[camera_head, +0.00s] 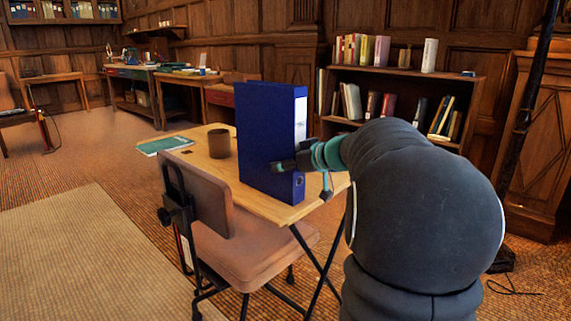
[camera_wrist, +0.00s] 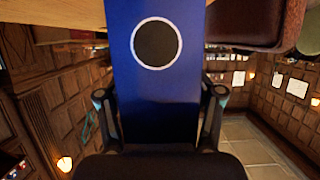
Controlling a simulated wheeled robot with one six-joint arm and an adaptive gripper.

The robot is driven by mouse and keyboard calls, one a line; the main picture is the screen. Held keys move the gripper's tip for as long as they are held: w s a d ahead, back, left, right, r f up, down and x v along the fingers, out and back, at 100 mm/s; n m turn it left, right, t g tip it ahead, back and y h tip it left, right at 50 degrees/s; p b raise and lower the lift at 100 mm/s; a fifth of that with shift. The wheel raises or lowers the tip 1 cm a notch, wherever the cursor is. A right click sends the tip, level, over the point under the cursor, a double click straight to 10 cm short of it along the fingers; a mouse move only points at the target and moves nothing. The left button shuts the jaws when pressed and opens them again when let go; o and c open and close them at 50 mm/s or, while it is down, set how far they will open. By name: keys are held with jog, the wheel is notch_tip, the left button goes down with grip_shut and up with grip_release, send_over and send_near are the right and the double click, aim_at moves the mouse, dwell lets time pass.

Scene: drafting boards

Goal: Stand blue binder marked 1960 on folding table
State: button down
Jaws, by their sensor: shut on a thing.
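The blue binder (camera_head: 264,135) stands upright at the near right part of the folding table (camera_head: 221,171) in the head view. Its white spine label (camera_head: 300,118) faces right; no number on it is readable. My gripper (camera_head: 288,167) is shut on the lower part of the binder from the spine side. In the wrist view the blue spine (camera_wrist: 155,80) with its round finger hole fills the middle, between my two fingers (camera_wrist: 160,103). I cannot tell whether the binder's base touches the tabletop.
A brown cup (camera_head: 219,143) and a green book (camera_head: 165,145) are on the table, left of the binder. A brown chair (camera_head: 250,252) stands against the table's near side. A bookcase (camera_head: 400,80) stands behind.

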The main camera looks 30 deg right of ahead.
jog(key=shift+f, duration=0.1)
jog(key=shift+c, duration=0.9)
grip_release()
jog(key=b+v, duration=0.1)
jog(key=v, duration=1.1)
jog(key=s+a+f+m+g, duration=0.1)
jog(key=s+a+f+g, duration=0.15)
jog(key=a, duration=0.55)
jog(key=s+a+f+g, duration=0.2)
jog(key=s+a+f, duration=0.2)
jog(key=a, duration=0.4)
jog(key=s+a+f+m+g+h, duration=0.1)
jog(key=s+a+f+h, duration=0.1)
jog(key=s+a+f, duration=0.2)
jog(key=s+a+f+m+g+h, duration=0.1)
jog(key=s+a+f+m+h, duration=0.1)
jog(key=s+f, duration=0.6)
jog(key=s+a, duration=0.1)
jog(key=s, duration=0.2)
jog(key=shift+s+a+g+h, duration=0.25)
jog(key=shift+a+g+h, duration=0.05)
jog(key=shift+a+g, duration=0.1)
